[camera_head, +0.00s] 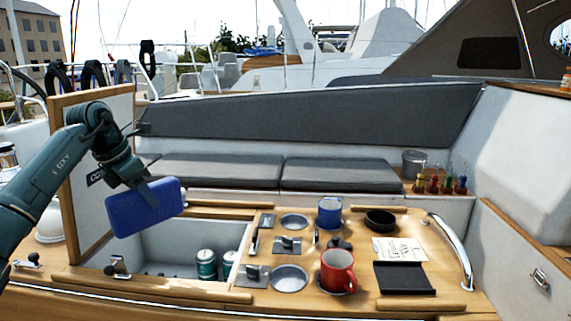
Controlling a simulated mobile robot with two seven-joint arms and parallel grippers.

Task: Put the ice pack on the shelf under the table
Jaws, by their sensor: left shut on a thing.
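A blue, block-shaped ice pack (146,210) hangs in the air, slightly tilted, over the left part of the open compartment. My left gripper (145,188) points down and is shut on its upper part. The wooden table (255,302) holds an open, pale-walled compartment (185,240) on its left side. Two dark green cans (206,264) stand low in it at the right. I cannot make out a shelf under the table. My right gripper is not in view.
A raised lid panel (75,178) stands left of the compartment. On the table's right half are a red mug (337,270), a blue mug (329,211), a black bowl (380,220), a dark mat (403,278) and a metal handrail (455,250). Grey cushions (340,174) lie behind.

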